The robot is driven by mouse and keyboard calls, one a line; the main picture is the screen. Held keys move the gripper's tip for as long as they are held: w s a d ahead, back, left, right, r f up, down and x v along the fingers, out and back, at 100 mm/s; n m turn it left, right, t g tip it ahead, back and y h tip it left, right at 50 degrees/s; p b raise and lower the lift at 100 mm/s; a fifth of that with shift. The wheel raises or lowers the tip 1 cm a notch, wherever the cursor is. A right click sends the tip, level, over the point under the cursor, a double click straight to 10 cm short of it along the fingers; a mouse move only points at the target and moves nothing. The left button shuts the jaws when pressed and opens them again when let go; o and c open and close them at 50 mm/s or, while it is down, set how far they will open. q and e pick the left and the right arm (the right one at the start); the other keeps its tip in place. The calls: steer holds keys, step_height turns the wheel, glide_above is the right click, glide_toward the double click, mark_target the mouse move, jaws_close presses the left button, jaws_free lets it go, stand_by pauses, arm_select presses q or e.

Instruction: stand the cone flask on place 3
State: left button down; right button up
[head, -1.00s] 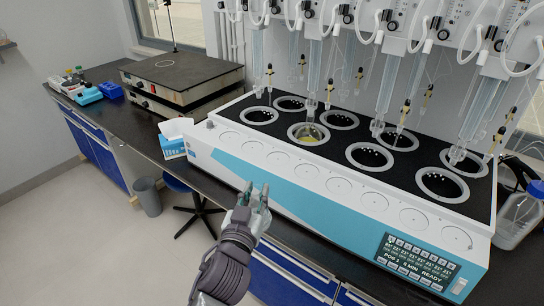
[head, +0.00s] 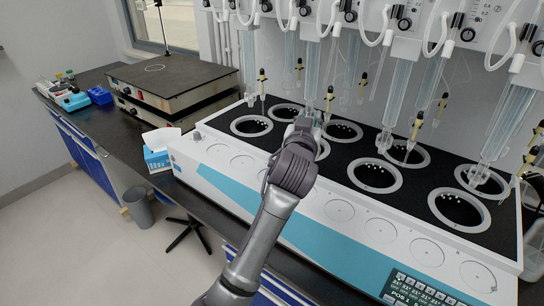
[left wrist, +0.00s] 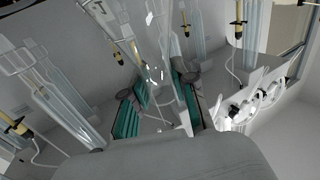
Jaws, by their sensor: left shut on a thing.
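My left gripper (head: 308,124) reaches over the black top of the distiller (head: 400,163), at the ring (head: 324,150) where the cone flask with yellowish liquid stood. The gripper and arm hide most of that ring and the flask in the head view. In the left wrist view the green-padded fingers (left wrist: 163,98) are closed around clear glass (left wrist: 160,76), which fits the flask's neck. Whether it still rests in the ring cannot be told. The other rings in view look empty; no place numbers are readable. My right gripper is not in view.
Glass tubes (head: 400,95) and yellow-black fittings (head: 362,80) hang above the rings, close around my gripper. A hot plate (head: 175,75), a tissue box (head: 158,158) and small blue racks (head: 75,100) are at the left. A display (head: 430,290) is at the front right.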

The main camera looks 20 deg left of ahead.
arm_select(q)
steer(key=a+f+p, duration=0.2)
steer(key=a+f, duration=0.7)
steer(key=shift+s+a+f, duration=0.15)
steer(key=shift+a+f, duration=0.1)
steer(key=shift+f, duration=0.1)
steer(key=c, duration=0.9)
jaws_free()
